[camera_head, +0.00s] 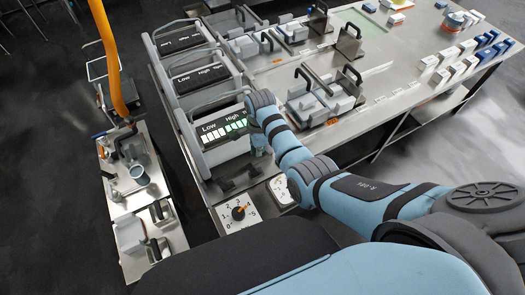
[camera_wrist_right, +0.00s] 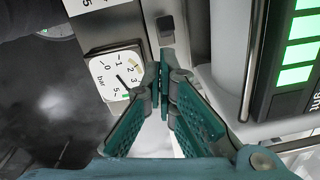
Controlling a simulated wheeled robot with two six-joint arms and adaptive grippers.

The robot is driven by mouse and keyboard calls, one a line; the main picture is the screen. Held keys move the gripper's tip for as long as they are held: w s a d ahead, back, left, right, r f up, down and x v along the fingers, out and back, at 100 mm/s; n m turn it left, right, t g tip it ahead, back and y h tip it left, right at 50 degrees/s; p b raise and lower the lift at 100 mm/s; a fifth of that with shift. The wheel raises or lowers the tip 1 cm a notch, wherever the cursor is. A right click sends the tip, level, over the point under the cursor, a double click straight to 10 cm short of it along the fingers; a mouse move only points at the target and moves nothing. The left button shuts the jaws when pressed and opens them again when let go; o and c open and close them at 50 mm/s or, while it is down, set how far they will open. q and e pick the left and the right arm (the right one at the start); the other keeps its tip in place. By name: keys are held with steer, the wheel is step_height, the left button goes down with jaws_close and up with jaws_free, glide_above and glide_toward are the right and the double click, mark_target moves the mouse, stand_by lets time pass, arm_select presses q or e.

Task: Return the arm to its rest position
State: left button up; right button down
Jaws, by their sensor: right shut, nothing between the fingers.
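My right arm (camera_head: 368,196) reaches in from the right, bent over the front of the press station. Its gripper (camera_wrist_right: 163,88) is shut and empty, fingertips together, in the right wrist view. In the head view the gripper (camera_head: 259,143) is mostly hidden behind my wrist, beside the lit Low-High panel (camera_head: 222,130). I cannot tell whether the fingers touch anything. My left gripper is not in view.
Two more Low-High panels (camera_head: 197,78) stand behind the lit one. A dial with an orange pointer (camera_head: 238,212) is at the front. Metal presses (camera_head: 322,98) and small boxes stand on the steel table (camera_head: 400,105). A side bench (camera_head: 155,180) holds a cup (camera_head: 140,175).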

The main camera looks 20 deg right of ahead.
stand_by(0.3)
steer(key=s+d+f+n+t, duration=0.1)
steer(key=s+d+f+n, duration=0.1)
steer(key=s+d+n, duration=0.3)
steer(key=s+f+n, duration=0.1)
steer(key=s+n, duration=0.3)
steer(key=s, duration=0.3)
steer(key=s+d+r+n+t+h, duration=0.1)
steer(key=s+r+n, duration=0.35)
steer(key=s, duration=0.35)
steer(key=s+d+r+n+t, duration=0.1)
steer(key=s+r+n, duration=0.2)
steer(key=s+n, duration=0.35)
steer(key=s+d+f+g+b, duration=0.1)
steer(key=s+f+b, duration=0.1)
steer(key=f, duration=1)
steer(key=s+d+f+b, duration=0.1)
steer(key=f, duration=1.1)
steer(key=s+f+g+b, duration=0.1)
steer(key=s+f+b, duration=0.1)
steer(key=s+f, duration=1.1)
steer(key=shift+s+d+f+m+b, duration=0.2)
steer(key=shift+d+f+m+b, duration=0.1)
steer(key=shift+f+b, duration=0.1)
